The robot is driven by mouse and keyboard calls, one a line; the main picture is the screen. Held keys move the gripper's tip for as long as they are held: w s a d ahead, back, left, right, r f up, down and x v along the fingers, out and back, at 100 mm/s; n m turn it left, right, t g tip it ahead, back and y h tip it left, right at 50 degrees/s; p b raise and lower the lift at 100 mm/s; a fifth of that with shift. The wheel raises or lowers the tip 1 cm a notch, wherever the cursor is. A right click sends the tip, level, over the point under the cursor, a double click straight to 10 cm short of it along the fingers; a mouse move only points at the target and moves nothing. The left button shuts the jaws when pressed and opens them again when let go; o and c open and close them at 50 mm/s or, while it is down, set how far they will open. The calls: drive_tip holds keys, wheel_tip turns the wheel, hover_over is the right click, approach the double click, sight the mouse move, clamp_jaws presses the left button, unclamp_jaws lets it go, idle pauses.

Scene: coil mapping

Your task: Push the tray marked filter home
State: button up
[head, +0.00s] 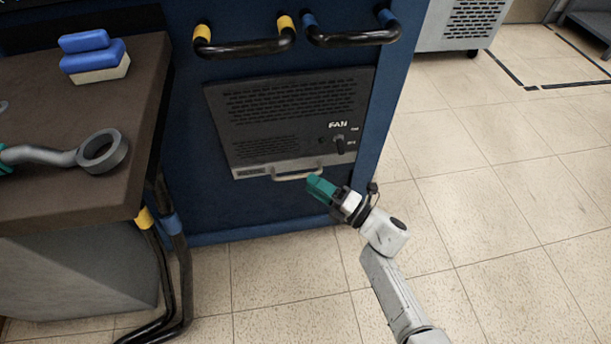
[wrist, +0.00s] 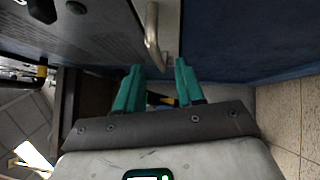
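A thin light-grey tray front (head: 250,171) with a metal bar handle (head: 296,174) shows along the bottom edge of a dark fan panel on the blue cabinet. Any "filter" marking is too small to read, and I cannot tell how far the tray stands out. My gripper (head: 319,188), with teal fingers, is just right of and below the handle. In the wrist view my gripper (wrist: 159,72) has its two fingers apart with nothing between them. The handle also shows there (wrist: 152,26), just beyond the fingertips; I cannot tell whether they touch.
The fan panel (head: 290,115) has vents, a knob and "FAN" lettering. Black bar handles (head: 245,47) stand out above it.

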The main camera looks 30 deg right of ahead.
drive_tip(key=v, duration=0.6)
drive_tip(key=shift+s+d+p, duration=0.15)
drive_tip(key=shift+s+p, duration=0.05)
drive_tip(key=shift+p, duration=0.25)
drive_tip(key=shift+w, duration=0.1)
